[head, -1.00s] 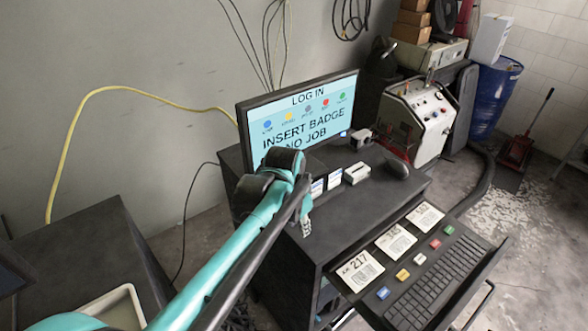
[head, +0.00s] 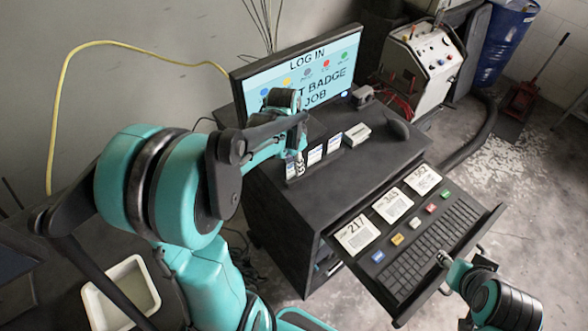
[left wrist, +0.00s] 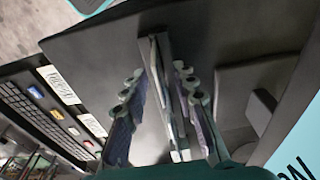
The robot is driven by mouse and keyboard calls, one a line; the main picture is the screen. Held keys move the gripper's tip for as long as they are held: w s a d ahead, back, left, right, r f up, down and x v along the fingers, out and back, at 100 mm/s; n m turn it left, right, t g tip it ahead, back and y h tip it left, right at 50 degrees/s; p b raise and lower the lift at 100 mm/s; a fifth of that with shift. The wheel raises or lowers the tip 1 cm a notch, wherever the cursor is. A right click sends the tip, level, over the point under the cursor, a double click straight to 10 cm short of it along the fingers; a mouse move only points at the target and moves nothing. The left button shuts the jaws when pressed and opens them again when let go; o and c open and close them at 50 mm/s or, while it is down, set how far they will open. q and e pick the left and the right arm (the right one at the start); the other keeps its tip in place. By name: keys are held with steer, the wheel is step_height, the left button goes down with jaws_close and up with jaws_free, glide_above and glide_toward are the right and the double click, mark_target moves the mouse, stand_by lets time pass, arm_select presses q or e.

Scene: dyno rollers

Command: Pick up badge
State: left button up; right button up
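Small white badges (head: 315,155) stand upright in a dark holder on top of the black cabinet, in front of the monitor. My left gripper (head: 298,168) points down at the near left end of this row. In the left wrist view the fingers of the left gripper (left wrist: 160,115) are spread, one on each side of the thin holder and badges (left wrist: 170,100), which show edge-on. I cannot tell whether a finger touches a badge. My right gripper (head: 444,260) is at the front edge of the keyboard drawer; its finger opening is too small to tell.
The monitor (head: 300,75) stands close behind the left gripper and reads LOG IN. A small light box (head: 357,134) and a dark mouse (head: 397,130) sit to the right. The open drawer (head: 400,318) holds a keyboard (head: 436,246), numbered cards (head: 357,233) and coloured blocks.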

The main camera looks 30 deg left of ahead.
arm_select(q)
steer(key=shift+s, duration=0.1)
jaws_close()
steer(key=shift+r, duration=0.5)
step_height(320, 180, up, 3)
steer(key=shift+f, duration=0.1)
steer(key=w+d+r+p, duration=0.2)
steer(key=w+d+r, duration=0.1)
steer(key=r, duration=0.3)
steer(key=w+d+r+p, duration=0.1)
steer(key=w+d+r, duration=0.3)
steer(key=d+r, duration=0.2)
steer(key=shift+r+p, duration=0.35)
steer(key=shift+r, duration=0.25)
